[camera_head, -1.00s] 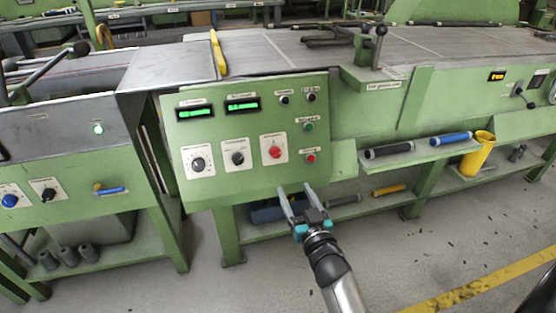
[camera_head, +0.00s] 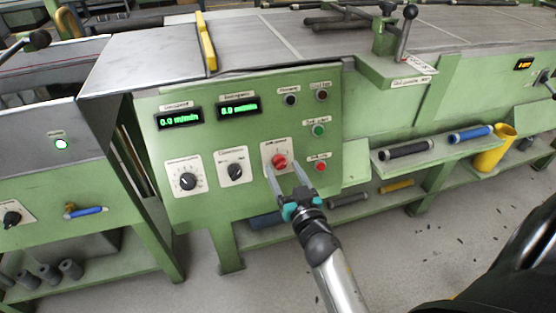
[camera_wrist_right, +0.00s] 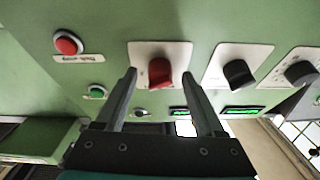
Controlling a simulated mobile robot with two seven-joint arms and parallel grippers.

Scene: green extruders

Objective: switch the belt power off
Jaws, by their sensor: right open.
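A red rotary knob (camera_head: 279,161) sits on a white plate on the green control panel (camera_head: 215,215); its label is too small to read. My right gripper (camera_head: 286,171) is open just in front of and below this knob in the head view. In the right wrist view the red knob (camera_wrist_right: 160,72) appears between the two open fingertips (camera_wrist_right: 158,76); I cannot tell whether they touch it. The knob's handle points roughly across the opening's middle. My left gripper is not in view.
Two black knobs (camera_head: 187,181) (camera_head: 236,171) stand left of the red one. A red button (camera_head: 320,167) and a green button (camera_head: 319,130) are to its right. Two green-lit displays (camera_head: 179,118) (camera_head: 239,108) are above. A shelf with rollers (camera_head: 405,150) lies to the right.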

